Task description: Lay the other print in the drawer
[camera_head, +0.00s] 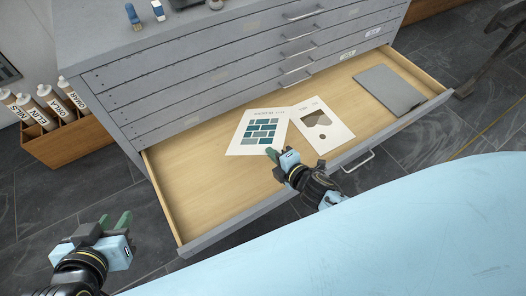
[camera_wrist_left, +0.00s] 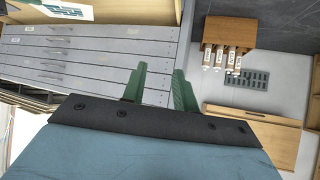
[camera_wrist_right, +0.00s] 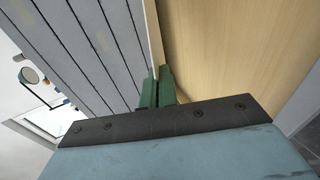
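A white print with teal blocks (camera_head: 261,131) lies in the open wooden drawer (camera_head: 190,195). A second print with brown and grey shapes (camera_head: 322,124) lies against its right side. Whether their edges overlap is hard to tell. My right gripper (camera_head: 275,156) is over the drawer, close to the near edge of the teal print. In the right wrist view its green fingers (camera_wrist_right: 158,88) are together, with no paper visible between them. My left gripper (camera_head: 105,224) is open and empty, left of the drawer; its spread fingers also show in the left wrist view (camera_wrist_left: 159,90).
A grey flat folder (camera_head: 390,90) lies at the drawer's right end. The grey cabinet (camera_head: 210,60) with closed drawers stands behind, with small items on top. A wooden box of labelled tubes (camera_head: 62,140) stands on the floor at left. The drawer's left part is bare.

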